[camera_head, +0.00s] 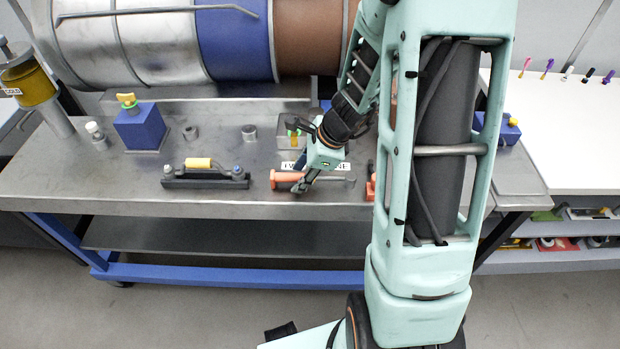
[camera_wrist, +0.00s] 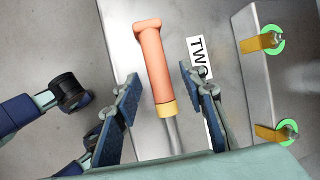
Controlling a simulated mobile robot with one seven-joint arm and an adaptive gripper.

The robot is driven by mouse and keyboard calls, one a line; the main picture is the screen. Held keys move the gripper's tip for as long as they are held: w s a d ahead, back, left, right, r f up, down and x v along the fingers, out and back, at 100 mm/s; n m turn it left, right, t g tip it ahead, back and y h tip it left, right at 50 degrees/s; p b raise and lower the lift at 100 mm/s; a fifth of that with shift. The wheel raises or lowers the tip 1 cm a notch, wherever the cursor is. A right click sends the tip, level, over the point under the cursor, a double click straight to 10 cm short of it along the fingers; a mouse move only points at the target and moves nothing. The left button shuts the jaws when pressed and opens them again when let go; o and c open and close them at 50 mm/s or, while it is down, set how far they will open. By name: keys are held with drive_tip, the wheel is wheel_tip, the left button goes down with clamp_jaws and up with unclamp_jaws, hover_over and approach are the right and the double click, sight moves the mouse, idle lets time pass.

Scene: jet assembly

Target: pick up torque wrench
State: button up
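The torque wrench (camera_head: 288,178) lies flat on the grey metal table, with an orange handle to the left and a grey shaft to the right in the head view. In the wrist view its orange handle (camera_wrist: 152,62) points up, with a yellow collar and the grey shaft below. My gripper (camera_head: 298,186) is over the wrench near the handle end of the shaft. In the wrist view my gripper (camera_wrist: 160,95) is open, one blue-padded finger on each side of the wrench, with gaps on both sides. The rest of the shaft is hidden behind my gripper's body.
A white label (camera_wrist: 200,70) lies beside the wrench. A grey block (camera_wrist: 254,75) with green-ringed yellow parts stands to its right. A black holder (camera_head: 205,180) with a yellow-handled tool sits left on the table. A blue box (camera_head: 140,128) stands behind it. Bare tabletop lies between.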

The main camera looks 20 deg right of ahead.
drive_tip(key=shift+c, duration=0.2)
clamp_jaws()
drive_tip(key=shift+r, duration=0.1)
